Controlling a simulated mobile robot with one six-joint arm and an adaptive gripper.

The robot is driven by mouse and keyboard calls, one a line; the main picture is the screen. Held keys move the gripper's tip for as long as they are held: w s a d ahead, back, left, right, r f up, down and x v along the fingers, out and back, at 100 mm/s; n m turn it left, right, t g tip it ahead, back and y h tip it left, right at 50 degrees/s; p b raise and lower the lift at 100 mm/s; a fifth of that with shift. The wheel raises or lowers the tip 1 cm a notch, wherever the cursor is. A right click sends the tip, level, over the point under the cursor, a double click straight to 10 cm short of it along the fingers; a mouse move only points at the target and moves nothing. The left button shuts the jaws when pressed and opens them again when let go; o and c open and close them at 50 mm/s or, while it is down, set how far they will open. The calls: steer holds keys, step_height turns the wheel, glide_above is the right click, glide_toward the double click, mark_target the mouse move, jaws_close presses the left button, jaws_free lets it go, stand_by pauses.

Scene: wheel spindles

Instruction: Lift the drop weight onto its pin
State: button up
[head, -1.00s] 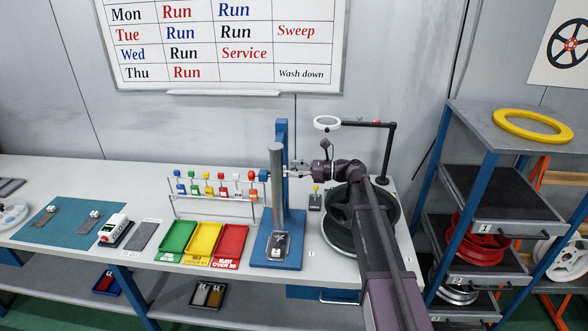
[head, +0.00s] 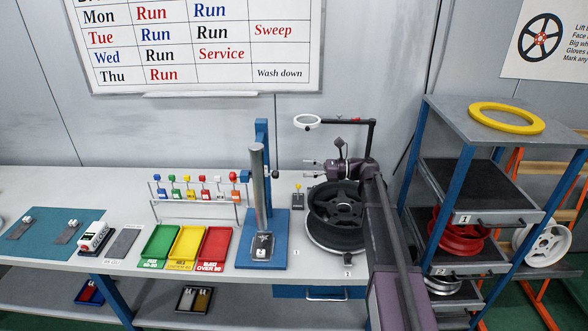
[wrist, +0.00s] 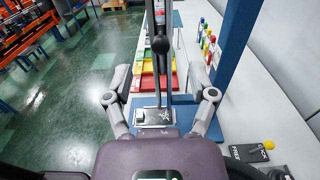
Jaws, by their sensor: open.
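A black knob (head: 275,174) sticks out on the right side of the column. It faces the camera in the wrist view (wrist: 160,45). My gripper (head: 309,168) is open and empty, to the right of the knob and apart from it. In the wrist view its fingers are spread either side of the knob. I cannot make out the pin.
A black wheel (head: 336,212) lies on the bench right of the stand, below my gripper. A lamp ring (head: 306,121) on an arm hangs above. Green (head: 158,244), yellow (head: 186,246) and red trays (head: 215,246) stand left. A shelf rack (head: 470,130) is on the right.

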steer(key=shift+d, duration=0.95)
steer(key=shift+s, duration=0.1)
steer(key=s+f+n+h+b, duration=0.1)
steer(key=s+f+n+h, duration=0.8)
steer(key=s+f, duration=0.45)
steer(key=s+d+f+n+h+b, duration=0.1)
steer(key=s+d+f+n+h, duration=0.6)
steer(key=s, duration=0.5)
steer(key=d+n+h, duration=0.2)
steer(key=d, duration=0.1)
steer(key=shift+g, duration=0.3)
